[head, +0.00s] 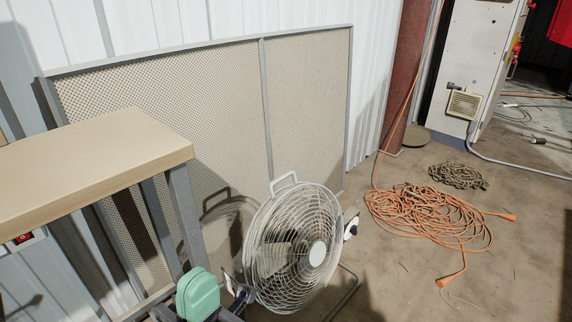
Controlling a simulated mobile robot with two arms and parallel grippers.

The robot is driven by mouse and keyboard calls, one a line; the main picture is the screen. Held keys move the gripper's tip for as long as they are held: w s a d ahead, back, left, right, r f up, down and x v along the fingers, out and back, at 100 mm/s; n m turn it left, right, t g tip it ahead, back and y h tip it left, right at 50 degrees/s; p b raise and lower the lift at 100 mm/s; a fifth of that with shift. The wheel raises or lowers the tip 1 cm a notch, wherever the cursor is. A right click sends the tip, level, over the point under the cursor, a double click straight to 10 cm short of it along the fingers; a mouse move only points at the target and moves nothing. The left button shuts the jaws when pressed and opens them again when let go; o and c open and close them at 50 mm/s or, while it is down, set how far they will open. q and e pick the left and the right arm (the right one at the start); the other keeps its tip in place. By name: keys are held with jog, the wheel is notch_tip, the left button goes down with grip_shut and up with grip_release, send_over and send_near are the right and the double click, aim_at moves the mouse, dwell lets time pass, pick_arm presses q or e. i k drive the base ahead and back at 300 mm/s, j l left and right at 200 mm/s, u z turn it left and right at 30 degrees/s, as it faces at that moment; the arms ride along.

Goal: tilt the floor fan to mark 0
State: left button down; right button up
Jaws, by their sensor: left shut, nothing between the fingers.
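The floor fan (293,250) stands on the concrete floor at the bottom middle. It has a round light-grey wire cage, a carry handle on top and a tubular stand. Its face is turned to the right and tipped somewhat upward. A pale plate with a dark knob (351,229) shows at its right side. The tilt marks are too small to read. My left gripper (239,296) is low at the fan's left side, dark and shut with nothing held. I cannot tell whether it touches the fan. My right gripper is not in view.
A tan-topped bench (95,165) stands at left, with a green rounded object (198,295) below its corner. A perforated panel (310,110) leans behind the fan. An orange cord (425,215) and a chain (458,175) lie to the right. Floor at lower right is mostly clear.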

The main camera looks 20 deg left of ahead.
aim_at(284, 242)
jog(key=i+l+u, duration=0.1)
jog(key=l, duration=0.2)
jog(key=i+l, duration=0.2)
jog(key=l, duration=0.15)
jog(key=i+l+u, duration=0.15)
jog(key=i+l, duration=0.15)
jog(key=l, duration=0.35)
jog(key=i+l+u, duration=0.15)
jog(key=l, duration=0.15)
